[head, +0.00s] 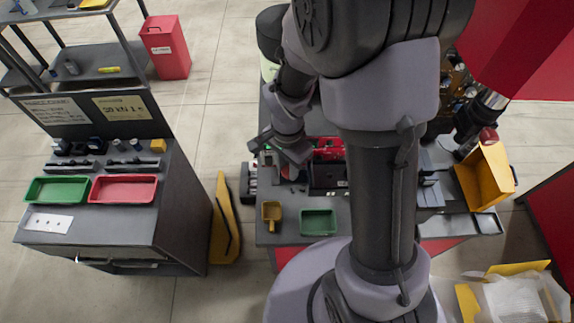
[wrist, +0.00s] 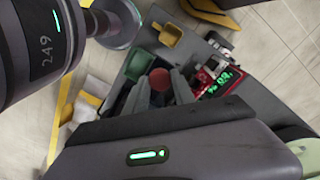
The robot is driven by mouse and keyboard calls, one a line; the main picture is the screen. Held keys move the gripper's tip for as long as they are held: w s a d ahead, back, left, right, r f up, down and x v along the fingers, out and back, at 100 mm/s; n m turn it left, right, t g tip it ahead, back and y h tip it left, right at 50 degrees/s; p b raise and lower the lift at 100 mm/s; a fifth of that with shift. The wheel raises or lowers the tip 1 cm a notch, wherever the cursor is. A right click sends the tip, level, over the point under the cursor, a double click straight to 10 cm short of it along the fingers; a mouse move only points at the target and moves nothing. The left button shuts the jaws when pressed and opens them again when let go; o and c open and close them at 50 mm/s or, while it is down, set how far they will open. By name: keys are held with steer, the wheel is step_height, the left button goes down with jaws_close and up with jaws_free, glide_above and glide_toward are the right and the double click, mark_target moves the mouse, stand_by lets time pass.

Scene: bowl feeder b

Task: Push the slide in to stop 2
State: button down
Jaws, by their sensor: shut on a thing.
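My gripper (wrist: 160,88) has its two grey fingers on either side of a round red knob (wrist: 160,78) in the wrist view, and is shut on it. The knob is seen from above, so the slide under it is mostly hidden by the fingers and gripper body. In the head view my gripper (head: 288,174) is low over the dark bench, left of the red unit (head: 328,149). The stop marks cannot be made out in either view.
A yellow scoop (head: 271,212) and a green tray (head: 319,222) lie on the bench's front part; the scoop (wrist: 171,34) also shows in the wrist view. A yellow bin (head: 484,178) stands at right.

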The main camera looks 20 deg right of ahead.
steer(key=s+d, duration=0.2)
steer(key=d, duration=0.4)
steer(key=s+d+b, duration=0.1)
steer(key=s+d, duration=0.1)
steer(key=d, duration=0.4)
steer(key=s+d, duration=0.2)
steer(key=d, duration=0.4)
steer(key=shift+d, duration=0.1)
steer(key=c, duration=1.1)
jaws_free()
steer(key=shift+o, duration=0.2)
step_height(320, 180, up, 18)
steer(key=p, duration=0.2)
steer(key=shift+f+p, duration=0.25)
steer(key=shift+p, duration=0.15)
